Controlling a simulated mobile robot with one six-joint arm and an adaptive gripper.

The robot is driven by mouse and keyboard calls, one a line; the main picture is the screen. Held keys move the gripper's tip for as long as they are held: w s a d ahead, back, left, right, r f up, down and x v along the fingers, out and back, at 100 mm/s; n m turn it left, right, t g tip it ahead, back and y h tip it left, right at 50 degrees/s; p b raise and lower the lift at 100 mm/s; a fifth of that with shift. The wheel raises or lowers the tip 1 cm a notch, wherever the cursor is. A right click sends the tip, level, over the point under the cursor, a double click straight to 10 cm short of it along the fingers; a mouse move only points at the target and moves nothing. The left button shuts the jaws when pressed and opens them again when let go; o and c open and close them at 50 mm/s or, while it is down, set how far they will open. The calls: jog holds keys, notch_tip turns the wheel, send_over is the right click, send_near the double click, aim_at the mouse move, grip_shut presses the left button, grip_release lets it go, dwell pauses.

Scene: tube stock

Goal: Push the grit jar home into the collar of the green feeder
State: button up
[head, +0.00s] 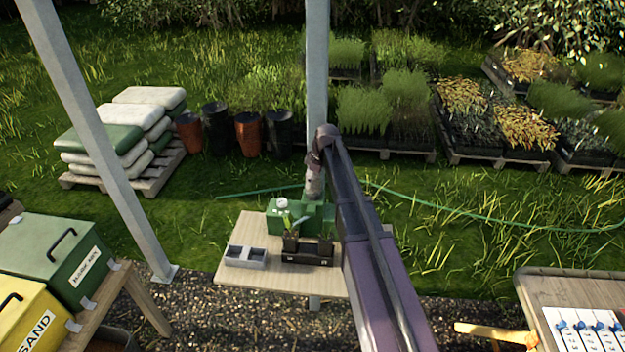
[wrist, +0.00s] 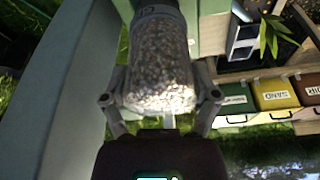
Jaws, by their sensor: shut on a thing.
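The grit jar (wrist: 158,65) is clear and full of pale grey grit. Its dark end runs out of the top of the wrist view. My gripper (wrist: 160,98) is shut on the jar, one finger on each side. In the head view the jar (head: 314,188) hangs from my gripper (head: 317,168), above the back of the green feeder (head: 274,217), which stands on a small wooden table. A green part of the feeder (wrist: 212,32) shows beside the jar in the wrist view. The collar is hidden, so I cannot tell whether the jar's end is inside it.
A grey post (head: 317,80) rises close behind my gripper; it fills the left of the wrist view (wrist: 60,100). A black planter (head: 307,254) with seedlings and a grey divided tray (head: 246,257) stand on the table (head: 240,283). Labelled bins (head: 50,262) stand at left.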

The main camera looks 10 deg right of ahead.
aim_at(310, 172)
jog(key=shift+f, duration=0.2)
dwell(0.5)
jog(key=o, duration=1.1)
jog(key=shift+r, duration=0.2)
notch_tip(310, 172, up, 6)
jog(key=p, duration=0.5)
jog(key=shift+f, duration=0.2)
jog(key=shift+f+m, duration=0.3)
jog(key=m, duration=0.2)
jog(key=m+h, duration=0.1)
jog(key=m, duration=0.1)
jog(key=shift+a+f+b, duration=0.1)
jog(key=shift+f+b, duration=0.2)
jog(key=shift+f, duration=0.05)
jog(key=m, duration=0.1)
jog(key=m+t, duration=0.1)
jog(key=m, duration=0.1)
jog(key=shift+f+m+h, duration=0.2)
jog(key=shift+m+h, duration=0.1)
jog(key=shift+h, duration=0.1)
jog(key=shift+a+f+m+h+b, duration=0.1)
jog(key=shift+m+h+b, duration=0.3)
jog(key=shift+m, duration=1)
